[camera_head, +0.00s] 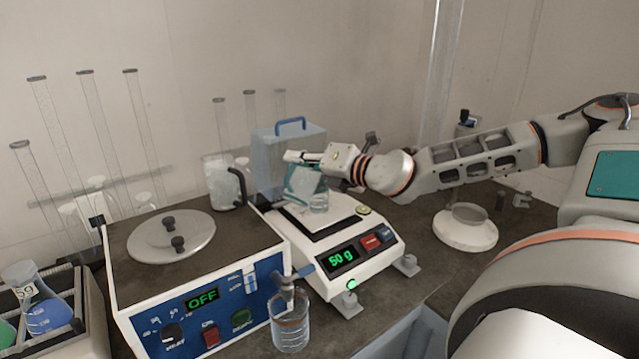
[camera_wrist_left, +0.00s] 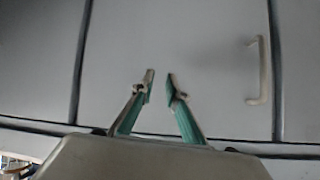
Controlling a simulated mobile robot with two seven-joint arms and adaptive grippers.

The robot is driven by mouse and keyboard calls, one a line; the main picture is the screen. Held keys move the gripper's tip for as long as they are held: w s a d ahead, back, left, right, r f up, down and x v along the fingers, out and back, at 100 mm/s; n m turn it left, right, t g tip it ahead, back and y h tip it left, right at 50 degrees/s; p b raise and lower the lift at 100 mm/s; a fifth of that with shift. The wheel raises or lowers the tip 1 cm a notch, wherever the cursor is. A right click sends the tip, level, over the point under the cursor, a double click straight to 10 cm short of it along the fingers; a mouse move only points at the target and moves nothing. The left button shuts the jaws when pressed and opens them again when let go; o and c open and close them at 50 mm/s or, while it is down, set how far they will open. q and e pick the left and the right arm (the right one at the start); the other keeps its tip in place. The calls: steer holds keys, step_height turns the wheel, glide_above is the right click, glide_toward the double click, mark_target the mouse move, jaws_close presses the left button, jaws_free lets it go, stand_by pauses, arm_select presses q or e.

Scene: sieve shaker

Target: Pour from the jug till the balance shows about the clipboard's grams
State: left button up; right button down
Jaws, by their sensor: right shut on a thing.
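The balance (camera_head: 318,262) stands in the middle of the bench in the head view, and its green display (camera_head: 343,258) reads 50 g. My right gripper (camera_head: 303,181) is over the balance pan, shut on a clear glass beaker (camera_head: 319,203). The beaker is at the pan; whether it rests on it I cannot tell. The jug (camera_head: 222,187), pale with a dark handle, stands upright behind the balance's left corner, apart from the gripper. My left gripper (camera_wrist_left: 160,75) shows only in its wrist view, empty, its fingertips a little apart before pale cabinet doors. The clipboard is not seen.
A blue-handled clear cover (camera_head: 267,150) stands behind the pan. The sieve shaker (camera_head: 205,300), reading OFF, is at left, with a beaker (camera_head: 290,322) at its front. A white round dish (camera_head: 466,228) sits at right. Tall glass tubes line the back.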

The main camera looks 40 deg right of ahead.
steer(key=shift+w+f, duration=0.1)
steer(key=shift+w, duration=0.1)
steer(key=shift+d, duration=0.15)
steer(key=shift+s, duration=0.15)
steer(key=shift+w, duration=0.2)
steer(key=shift+d+m, duration=0.1)
steer(key=shift+m, duration=0.2)
steer(key=shift+s, duration=0.15)
steer(key=shift+w, duration=0.2)
steer(key=shift+s, duration=0.2)
steer(key=shift+w, duration=0.15)
steer(key=shift+d+p, duration=0.1)
steer(key=shift+p, duration=0.2)
